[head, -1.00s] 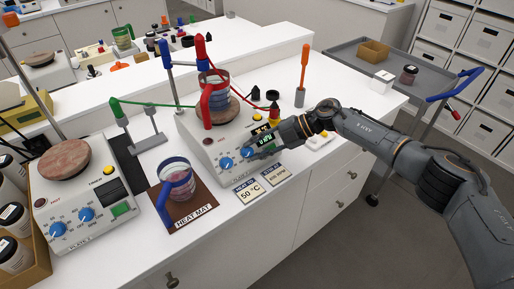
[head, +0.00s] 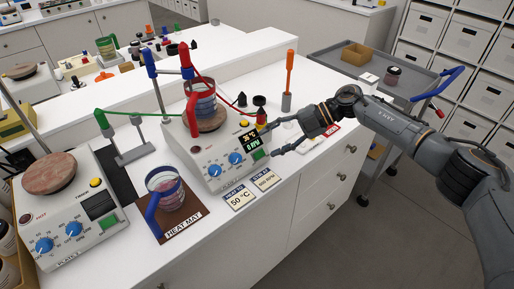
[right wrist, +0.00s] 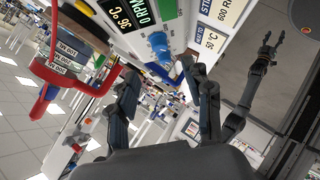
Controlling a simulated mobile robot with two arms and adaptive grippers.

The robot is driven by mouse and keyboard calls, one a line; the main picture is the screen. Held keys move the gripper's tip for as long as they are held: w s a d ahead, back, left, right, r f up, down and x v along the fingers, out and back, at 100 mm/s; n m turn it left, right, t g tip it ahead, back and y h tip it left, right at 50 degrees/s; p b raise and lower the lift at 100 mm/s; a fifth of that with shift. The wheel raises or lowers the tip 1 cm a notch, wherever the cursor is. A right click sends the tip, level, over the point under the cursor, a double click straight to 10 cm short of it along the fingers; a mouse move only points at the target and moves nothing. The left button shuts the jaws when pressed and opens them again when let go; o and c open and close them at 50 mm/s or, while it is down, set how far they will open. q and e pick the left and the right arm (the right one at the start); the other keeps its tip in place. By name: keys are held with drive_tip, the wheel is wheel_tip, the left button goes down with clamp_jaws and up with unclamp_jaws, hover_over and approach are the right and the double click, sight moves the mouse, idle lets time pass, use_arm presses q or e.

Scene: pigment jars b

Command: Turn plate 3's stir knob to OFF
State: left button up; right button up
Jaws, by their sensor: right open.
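Plate 3 (head: 198,152) is the white hot plate with a lit display (head: 250,141) in the middle of the bench. Its front has two blue knobs, the left one (head: 213,171) and the right one (head: 236,158). The right knob, nearer the display, seems to be the stir knob; it also shows in the right wrist view (right wrist: 160,45). The display there reads 36 °C and 0 RPM. My right gripper (head: 268,140) is open and empty, to the right of the knobs and apart from them. A dark gripper-like shape (right wrist: 262,68), probably my left gripper, shows in the right wrist view.
A handled beaker (head: 170,188) stands on the heat mat (head: 188,230). Cards reading 50 °C (head: 238,200) and 600 RPM (head: 265,181) lie before plate 3. Another hot plate (head: 100,228) stands left.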

drive_tip(key=shift+v, duration=1.3)
